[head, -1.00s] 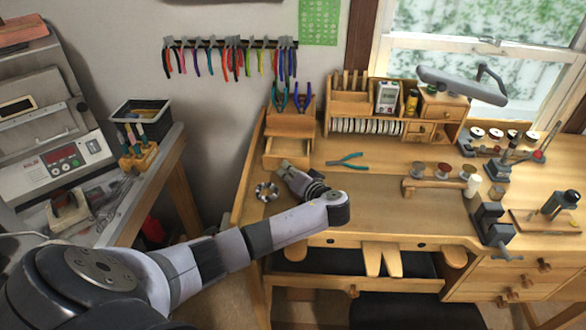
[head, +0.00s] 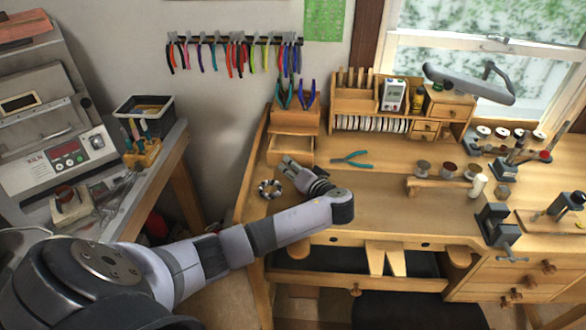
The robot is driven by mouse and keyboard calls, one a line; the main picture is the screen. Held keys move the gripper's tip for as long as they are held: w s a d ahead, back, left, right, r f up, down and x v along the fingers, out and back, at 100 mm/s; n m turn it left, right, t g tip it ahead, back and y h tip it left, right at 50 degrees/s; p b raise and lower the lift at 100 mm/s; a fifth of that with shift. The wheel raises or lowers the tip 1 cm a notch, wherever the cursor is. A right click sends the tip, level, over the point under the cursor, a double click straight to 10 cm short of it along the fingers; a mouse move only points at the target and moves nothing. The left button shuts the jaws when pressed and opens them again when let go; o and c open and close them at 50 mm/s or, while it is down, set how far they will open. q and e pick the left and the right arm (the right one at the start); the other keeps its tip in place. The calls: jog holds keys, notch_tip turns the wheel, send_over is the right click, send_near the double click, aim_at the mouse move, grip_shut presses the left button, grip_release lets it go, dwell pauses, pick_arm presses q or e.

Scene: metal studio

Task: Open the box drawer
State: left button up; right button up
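The wooden box (head: 296,122) stands at the back left of the workbench, with pliers standing on it. Its drawer (head: 281,157) is pulled part of the way out, and I can see into it from above. My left gripper (head: 288,164) is low over the bench top, right at the drawer's front edge. Its fingers look a little apart with nothing between them. I cannot tell whether they touch the drawer front. My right gripper is not in view.
A ring-shaped metal object (head: 269,189) lies left of my gripper. The bench middle is clear.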

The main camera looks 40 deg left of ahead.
pick_arm(q)
jog(key=v, duration=1.1)
jog(key=shift+s+d, duration=0.15)
jog(key=shift+d, duration=0.2)
